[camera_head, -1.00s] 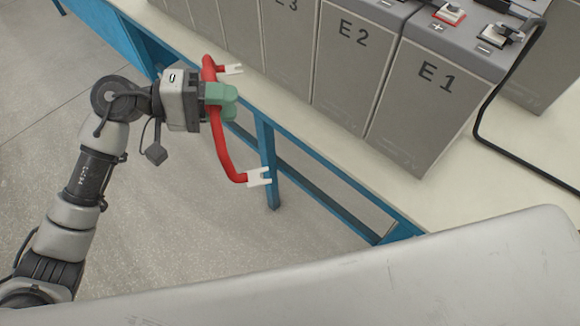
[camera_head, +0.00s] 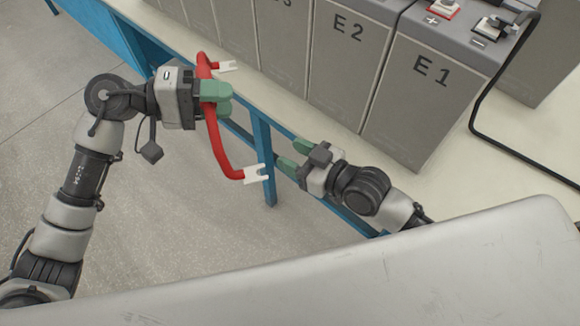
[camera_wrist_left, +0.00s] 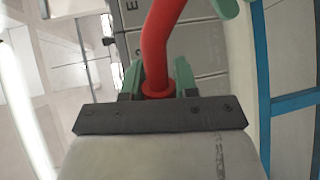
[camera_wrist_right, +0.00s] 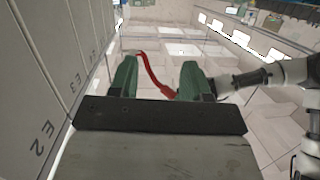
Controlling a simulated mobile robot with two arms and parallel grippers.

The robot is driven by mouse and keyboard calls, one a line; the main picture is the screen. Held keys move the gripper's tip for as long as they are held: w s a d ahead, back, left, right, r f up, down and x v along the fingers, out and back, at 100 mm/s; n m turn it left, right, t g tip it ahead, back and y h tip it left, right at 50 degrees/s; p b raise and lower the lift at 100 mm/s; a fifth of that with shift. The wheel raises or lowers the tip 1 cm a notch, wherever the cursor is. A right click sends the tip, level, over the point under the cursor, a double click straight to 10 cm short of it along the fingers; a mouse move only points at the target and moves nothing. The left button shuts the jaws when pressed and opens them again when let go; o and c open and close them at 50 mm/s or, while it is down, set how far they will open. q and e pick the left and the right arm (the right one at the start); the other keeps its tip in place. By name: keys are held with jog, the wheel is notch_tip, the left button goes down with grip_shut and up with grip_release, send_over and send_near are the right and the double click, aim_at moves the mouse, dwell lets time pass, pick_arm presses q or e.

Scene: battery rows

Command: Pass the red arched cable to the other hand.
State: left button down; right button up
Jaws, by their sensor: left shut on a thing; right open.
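The red arched cable (camera_head: 216,140) has white forked ends, one near the bench edge and one (camera_head: 257,173) lower down. My left gripper (camera_head: 222,98) is shut on its middle, in front of the bench. The cable also shows between the green fingers in the left wrist view (camera_wrist_left: 158,45). My right gripper (camera_head: 290,156) is open and empty, to the right of the lower fork and apart from it. In the right wrist view the cable (camera_wrist_right: 152,75) shows beyond and between the open green fingers (camera_wrist_right: 156,78).
Grey batteries marked E1 (camera_head: 425,95) and E2 (camera_head: 345,60) stand in a row on the cream bench (camera_head: 500,185) with a blue frame (camera_head: 263,150). A black cable (camera_head: 490,135) lies to the right of E1. Open floor lies left of the bench.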

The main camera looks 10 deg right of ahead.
aim_at(225, 153)
jog(key=s+a+r+g+y, duration=0.2)
jog(key=s+a+r+y, duration=0.15)
jog(key=s+r, duration=0.85)
jog(key=shift+y, duration=0.45)
jog(key=x, duration=0.8)
jog(key=w+x, duration=0.1)
jog(key=x, duration=0.3)
jog(key=shift+w+r, duration=0.2)
jog(key=shift+r, duration=0.15)
grip_shut()
pick_arm(q)
jog(key=c, duration=0.8)
grip_release()
